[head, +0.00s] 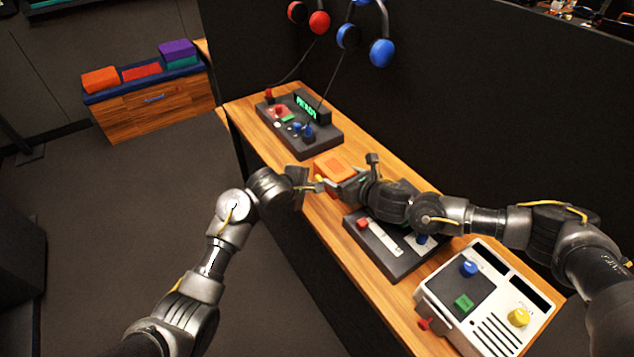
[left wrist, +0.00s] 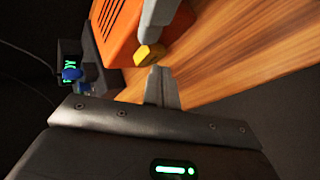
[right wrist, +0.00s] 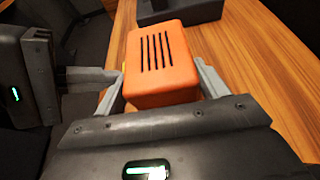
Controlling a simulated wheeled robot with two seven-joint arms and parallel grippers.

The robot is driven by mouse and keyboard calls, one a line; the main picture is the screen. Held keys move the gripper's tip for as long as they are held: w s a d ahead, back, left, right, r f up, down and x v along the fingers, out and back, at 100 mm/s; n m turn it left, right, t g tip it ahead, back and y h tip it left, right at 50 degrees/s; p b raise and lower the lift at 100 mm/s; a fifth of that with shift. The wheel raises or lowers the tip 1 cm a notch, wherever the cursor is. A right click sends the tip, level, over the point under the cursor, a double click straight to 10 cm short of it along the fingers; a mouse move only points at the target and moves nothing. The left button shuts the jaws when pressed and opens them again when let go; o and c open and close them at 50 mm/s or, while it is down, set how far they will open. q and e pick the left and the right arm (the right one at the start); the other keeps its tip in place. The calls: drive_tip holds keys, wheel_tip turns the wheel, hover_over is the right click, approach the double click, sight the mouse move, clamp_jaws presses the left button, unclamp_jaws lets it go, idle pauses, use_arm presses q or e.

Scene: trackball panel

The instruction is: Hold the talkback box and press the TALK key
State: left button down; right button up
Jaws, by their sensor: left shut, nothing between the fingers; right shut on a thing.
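The talkback box is an orange box (head: 333,165) with dark slots on its face, over the wooden counter. It fills the middle of the right wrist view (right wrist: 160,75). My right gripper (head: 347,181) is shut on it, one finger on each side. A yellow key (left wrist: 150,55), which looks like the TALK key, sticks out of the box's side. My left gripper (left wrist: 162,82) is shut and empty, its fingertips right at the key. I cannot tell whether they touch it. In the right wrist view the left fingertips (right wrist: 112,78) are beside the box and the right finger.
A dark panel with knobs and a green display (head: 300,122) stands behind the box. A dark slider panel (head: 385,250) and a white panel (head: 488,300) stand nearer on the wooden counter (head: 385,310). Red and blue headsets (head: 381,52) hang on the dark wall.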

use_arm(q)
drive_tip(key=shift+w+d, duration=0.3)
drive_tip(key=shift+d, duration=0.25)
idle(1.0)
drive_tip(key=shift+s+a, duration=0.1)
drive_tip(key=shift+a, duration=0.05)
drive_tip(key=shift+s+a, duration=0.4)
drive_tip(key=shift+a, duration=0.4)
drive_tip(key=shift+s+a, duration=0.4)
drive_tip(key=shift+a, duration=0.35)
drive_tip(key=shift+s+a, duration=0.45)
drive_tip(key=shift+a, duration=0.25)
drive_tip(key=shift+s+a, duration=0.4)
drive_tip(key=shift+a, duration=0.35)
use_arm(e)
drive_tip(key=o, duration=1.1)
drive_tip(key=shift+o, duration=0.2)
